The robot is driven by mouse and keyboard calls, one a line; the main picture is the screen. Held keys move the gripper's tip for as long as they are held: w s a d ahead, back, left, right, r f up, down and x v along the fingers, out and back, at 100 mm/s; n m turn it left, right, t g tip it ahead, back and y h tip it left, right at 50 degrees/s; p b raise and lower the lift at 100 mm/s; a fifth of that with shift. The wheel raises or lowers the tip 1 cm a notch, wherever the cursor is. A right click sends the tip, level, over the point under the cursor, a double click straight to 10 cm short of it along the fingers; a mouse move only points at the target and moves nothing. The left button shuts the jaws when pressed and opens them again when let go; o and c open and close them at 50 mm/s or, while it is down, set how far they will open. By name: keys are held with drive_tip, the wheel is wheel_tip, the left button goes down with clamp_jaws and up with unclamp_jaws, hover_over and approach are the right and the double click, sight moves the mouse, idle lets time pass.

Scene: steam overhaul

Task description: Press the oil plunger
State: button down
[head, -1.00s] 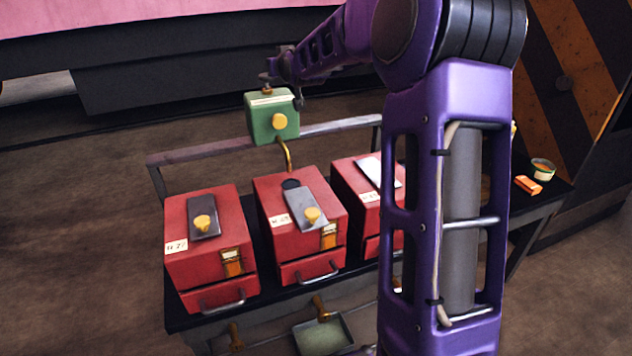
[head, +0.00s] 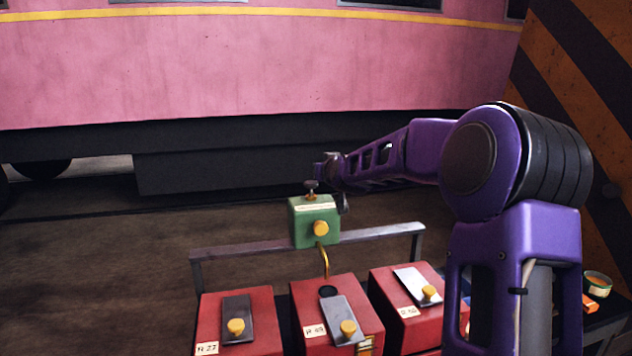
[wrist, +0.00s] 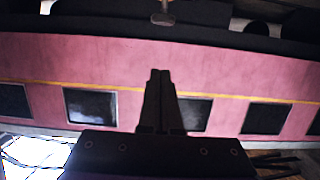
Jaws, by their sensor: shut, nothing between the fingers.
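The oil plunger is a small dark knob (head: 311,186) on a brass-coloured collar, on top of the green oiler (head: 302,234). The oiler has a yellow front knob and a curved brass spout (head: 325,262) pointing down at the middle red box (head: 356,312). That box's grey cover is pushed forward, showing a dark round opening (head: 328,291) below the spout. My gripper (wrist: 160,72) is shut and empty in the wrist view. In the head view my arm's end is just behind and above the plunger; I cannot tell whether they touch. The fingertips are not clear there.
Red boxes stand left (head: 272,303) and right (head: 389,331) of the middle one, their covers closed. A metal rail (head: 385,231) runs behind them. An open tin (head: 598,283) sits at far right. A pink coach (head: 250,70) fills the background.

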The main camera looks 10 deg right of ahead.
drive_tip(key=shift+r, duration=0.15)
drive_tip(key=p, duration=0.3)
hover_over(311, 184)
wheel_tip(311, 184, down, 2)
drive_tip(key=f, duration=0.3)
drive_tip(key=shift+s+d+b, duration=0.3)
drive_tip(key=shift+f, duration=0.7)
wheel_tip(311, 184, down, 3)
drive_tip(key=b, duration=0.3)
drive_tip(key=shift+s, duration=0.1)
drive_tip(key=shift+f, duration=0.1)
